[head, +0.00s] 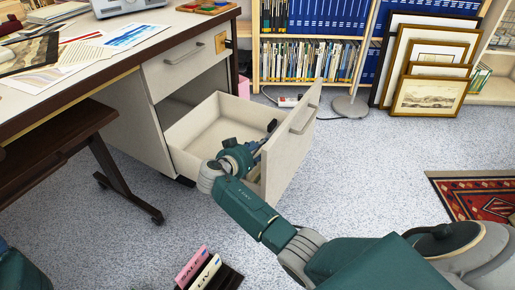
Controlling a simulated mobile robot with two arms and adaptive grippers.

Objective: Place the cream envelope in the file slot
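My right gripper (265,138) is at the open lower desk drawer (205,125), by the inner side of its front panel. Its fingers are small and partly hidden, so I cannot tell whether they are open or shut. A dark file holder (230,279) stands on the floor at the bottom edge, partly cut off. It holds a pink card (192,266) and a cream card (207,271), both with lettering. I cannot pick out a cream envelope for certain. My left gripper is out of view.
The desk (100,70) carries loose papers and a colourful print (135,36). A dark stand (125,180) is at left. Framed prints (430,97) lean by the bookshelf (310,45), near a lamp base (350,106). A red rug (490,205) lies right. Middle floor is clear around my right arm.

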